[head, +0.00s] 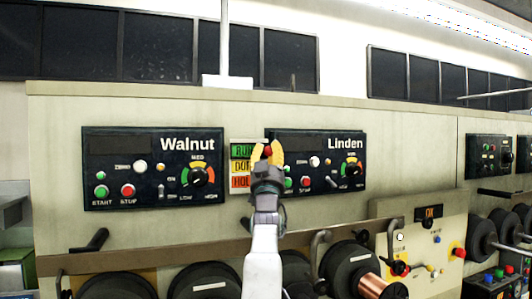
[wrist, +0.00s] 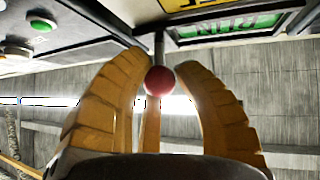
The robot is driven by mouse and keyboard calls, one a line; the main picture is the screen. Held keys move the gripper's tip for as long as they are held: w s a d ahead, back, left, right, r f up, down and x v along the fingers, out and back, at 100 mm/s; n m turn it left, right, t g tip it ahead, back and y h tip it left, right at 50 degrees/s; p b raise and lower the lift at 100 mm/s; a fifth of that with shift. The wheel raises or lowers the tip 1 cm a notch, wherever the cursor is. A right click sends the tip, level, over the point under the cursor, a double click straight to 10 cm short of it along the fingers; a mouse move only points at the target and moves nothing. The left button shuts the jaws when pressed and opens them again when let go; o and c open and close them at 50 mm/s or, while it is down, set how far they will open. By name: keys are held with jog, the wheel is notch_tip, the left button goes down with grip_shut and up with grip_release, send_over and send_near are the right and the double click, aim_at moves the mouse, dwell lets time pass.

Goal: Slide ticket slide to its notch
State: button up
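A small red ball knob (wrist: 159,80) on a thin grey stem shows in the wrist view. My gripper (wrist: 164,62) has its tan fingers bent in around this knob, close on both sides, and seems shut on it. In the head view, my gripper (head: 267,152) is at the panel front, with the red knob (head: 268,151) between its yellow fingertips. The knob is by the ticket plate with a green RUN label (head: 241,151), a yellow label (head: 240,167) and an orange-red label (head: 240,183). It is level with the green label. My fingers hide the plate's right side and any notch.
The Walnut panel (head: 140,150) is left of the plate and the Linden panel (head: 320,143) right, both with knobs and buttons. A rail (head: 150,255) and dark spools (head: 205,283) lie below. A pale box (head: 420,240) stands at lower right.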

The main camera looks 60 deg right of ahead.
grip_shut()
jog(key=shift+f, duration=0.1)
